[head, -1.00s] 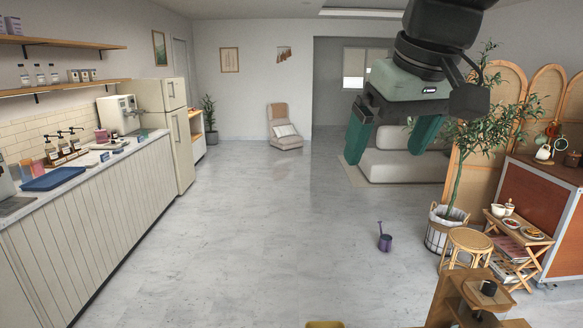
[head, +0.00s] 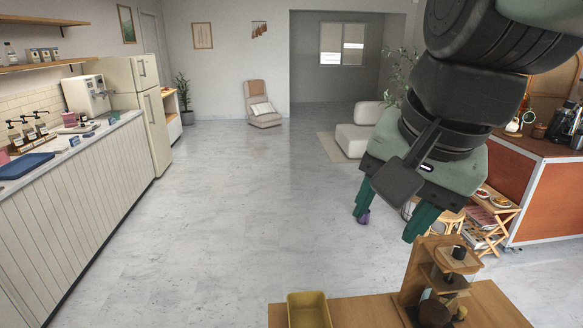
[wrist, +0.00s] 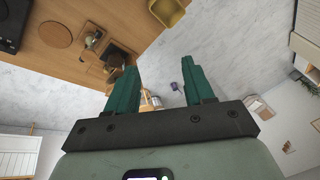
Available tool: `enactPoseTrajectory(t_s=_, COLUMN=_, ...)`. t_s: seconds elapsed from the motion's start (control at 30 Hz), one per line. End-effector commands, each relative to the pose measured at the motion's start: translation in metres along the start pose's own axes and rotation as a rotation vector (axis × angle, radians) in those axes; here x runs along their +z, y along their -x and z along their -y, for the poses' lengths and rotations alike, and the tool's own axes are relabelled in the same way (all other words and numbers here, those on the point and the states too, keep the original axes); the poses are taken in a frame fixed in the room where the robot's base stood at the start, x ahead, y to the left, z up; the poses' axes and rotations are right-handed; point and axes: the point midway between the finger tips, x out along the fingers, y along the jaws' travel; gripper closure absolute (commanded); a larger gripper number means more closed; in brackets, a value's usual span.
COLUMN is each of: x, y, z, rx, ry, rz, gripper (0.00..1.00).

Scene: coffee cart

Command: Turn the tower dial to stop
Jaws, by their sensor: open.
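A wooden tower (head: 412,290) stands on the wooden table at the lower right of the head view. A small dark round knob (head: 459,252) sits on its top level; no dial markings can be read. In the wrist view, the tower (wrist: 118,58) is partly hidden behind the left finger. My gripper (head: 393,215) is open and empty, its green fingers pointing down. In the head picture it is above and left of the tower, apart from it. The wrist view also shows the spread fingers (wrist: 158,75) with nothing between them.
A yellow tray (head: 309,310) sits at the table's (head: 370,312) left end. In the wrist view, a round wooden disc (wrist: 57,34) and a black device (wrist: 12,22) also lie on the table. A purple watering can (wrist: 177,86) stands on the floor. The floor left of the table is clear.

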Motion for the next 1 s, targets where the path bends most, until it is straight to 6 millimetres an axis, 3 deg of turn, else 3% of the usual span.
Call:
enactPoseTrajectory(t_s=0.17, x=-0.06, y=-0.013, z=-0.007, rx=0.13, ry=-0.269, rz=0.003, gripper=0.47)
enactPoseTrajectory(t_s=0.33, x=-0.125, y=-0.039, z=-0.031, rx=0.241, ry=-0.554, rz=0.009, gripper=0.47)
enactPoseTrajectory(t_s=0.5, x=-0.191, y=-0.08, z=-0.081, rx=0.33, ry=-0.885, rz=0.027, gripper=0.47)
enactPoseTrajectory(t_s=0.6, x=-0.217, y=-0.103, z=-0.114, rx=0.356, ry=-1.054, rz=0.039, gripper=0.47)
enactPoseTrajectory(t_s=0.8, x=-0.242, y=-0.129, z=-0.158, rx=0.377, ry=-1.255, rz=0.054, gripper=0.47)
enactPoseTrajectory(t_s=1.0, x=-0.242, y=-0.144, z=-0.168, rx=0.382, ry=-1.288, rz=0.057, gripper=0.47)
